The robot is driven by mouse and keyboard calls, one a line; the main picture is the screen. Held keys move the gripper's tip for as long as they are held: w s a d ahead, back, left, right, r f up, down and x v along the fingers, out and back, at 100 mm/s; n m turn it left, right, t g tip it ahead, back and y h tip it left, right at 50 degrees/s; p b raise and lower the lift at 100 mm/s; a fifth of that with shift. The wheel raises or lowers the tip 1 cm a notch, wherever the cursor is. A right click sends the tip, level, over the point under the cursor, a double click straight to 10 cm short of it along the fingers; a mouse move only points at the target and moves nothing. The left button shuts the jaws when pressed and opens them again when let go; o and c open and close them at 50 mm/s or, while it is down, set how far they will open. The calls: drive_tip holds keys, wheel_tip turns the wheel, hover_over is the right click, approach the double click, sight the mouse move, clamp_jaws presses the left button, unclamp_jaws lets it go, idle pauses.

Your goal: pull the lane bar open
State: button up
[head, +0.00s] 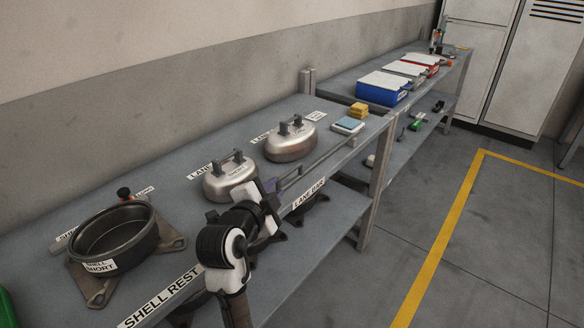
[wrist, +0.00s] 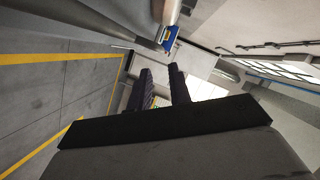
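The lane bar (head: 325,156) is a thin grey rail along the front edge of the bench, above the "LANE BAR" label (head: 308,194). My gripper (head: 272,188) is at the bar's near left end in the head view. My own wrist partly hides that end, so I cannot tell whether the fingers touch the bar. In the wrist view my gripper's two dark fingers (wrist: 163,88) stand apart, with background showing between them. No bar is clear between them there.
Two metal domes with handles, one nearer (head: 230,182) and one farther (head: 290,142), stand behind the bar. A dark open shell (head: 113,240) sits at left. The floor at right is clear.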

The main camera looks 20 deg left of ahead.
sight(287, 175)
drive_tip(key=p+x, duration=0.2)
drive_tip(key=x, duration=0.9)
drive_tip(key=shift+d+p, duration=0.1)
drive_tip(key=shift+p, duration=0.2)
clamp_jaws()
